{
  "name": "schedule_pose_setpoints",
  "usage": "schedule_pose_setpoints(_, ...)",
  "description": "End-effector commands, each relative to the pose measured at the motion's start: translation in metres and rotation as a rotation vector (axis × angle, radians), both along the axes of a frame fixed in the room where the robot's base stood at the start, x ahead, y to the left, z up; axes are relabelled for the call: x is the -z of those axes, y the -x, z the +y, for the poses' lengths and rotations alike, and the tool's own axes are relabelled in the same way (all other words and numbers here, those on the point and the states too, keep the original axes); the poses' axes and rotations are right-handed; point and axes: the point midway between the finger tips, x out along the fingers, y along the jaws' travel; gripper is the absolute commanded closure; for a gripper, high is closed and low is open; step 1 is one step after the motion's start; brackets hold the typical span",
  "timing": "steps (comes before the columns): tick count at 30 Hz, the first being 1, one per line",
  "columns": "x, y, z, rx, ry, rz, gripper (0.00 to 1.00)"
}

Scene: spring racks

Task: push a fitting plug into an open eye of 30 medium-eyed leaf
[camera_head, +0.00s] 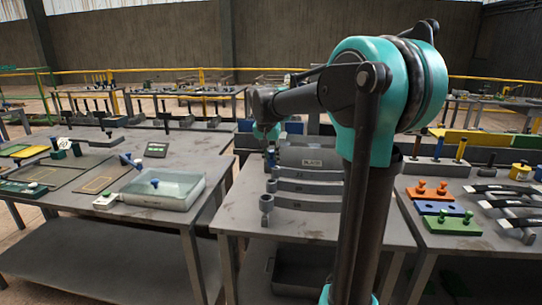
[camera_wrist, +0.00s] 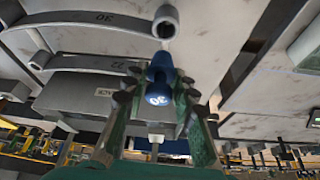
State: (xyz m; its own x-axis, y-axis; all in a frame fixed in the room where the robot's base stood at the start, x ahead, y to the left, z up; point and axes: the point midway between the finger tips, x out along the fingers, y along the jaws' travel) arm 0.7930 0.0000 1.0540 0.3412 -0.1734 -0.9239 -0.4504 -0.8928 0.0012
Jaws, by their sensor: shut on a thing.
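My gripper (camera_wrist: 157,88) is shut on a blue plug (camera_wrist: 158,72) with a white "30" on it. The leaf marked 30 (camera_wrist: 100,19) is a grey curved bar at the top of the wrist view. Its round eye (camera_wrist: 166,22) is at its end and looks open and empty. The plug shows just below that eye in the picture, apart from it. In the head view my gripper (camera_head: 268,138) hangs over the left end of the leaf rack; the plug is small there. The front leaf (camera_head: 308,204) has its eye (camera_head: 266,203) at the left end.
A leaf marked 22 (camera_wrist: 105,65) lies beside leaf 30, with a labelled block (camera_wrist: 75,95) behind. In the head view, a left table (camera_head: 120,215) bears a clear-lidded tray (camera_head: 160,190). A right table (camera_head: 440,240) bears orange, blue and green peg blocks.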

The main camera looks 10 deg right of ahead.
Motion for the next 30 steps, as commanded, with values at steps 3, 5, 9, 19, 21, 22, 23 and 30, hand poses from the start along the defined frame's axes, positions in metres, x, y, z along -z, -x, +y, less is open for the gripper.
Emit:
schedule_pose_setpoints(3, 0.0, 0.001, 0.0, 0.005, 0.002, 0.0, 0.94)
schedule_pose_setpoints(5, 0.001, 0.001, 0.001, 0.008, 0.002, 0.0, 0.94)
schedule_pose_setpoints(9, 0.009, 0.0, 0.0, 0.009, 0.002, 0.0, 0.94)
schedule_pose_setpoints(19, 0.037, 0.001, 0.0, 0.009, 0.001, -0.001, 0.94)
schedule_pose_setpoints(21, 0.042, 0.0, 0.0, 0.009, 0.001, -0.001, 0.94)
schedule_pose_setpoints(22, 0.043, 0.0, 0.0, 0.009, 0.001, -0.001, 0.94)
schedule_pose_setpoints(23, 0.045, 0.0, 0.0, 0.009, 0.001, -0.001, 0.94)
schedule_pose_setpoints(30, 0.052, 0.001, 0.0, 0.009, 0.001, -0.001, 0.94)
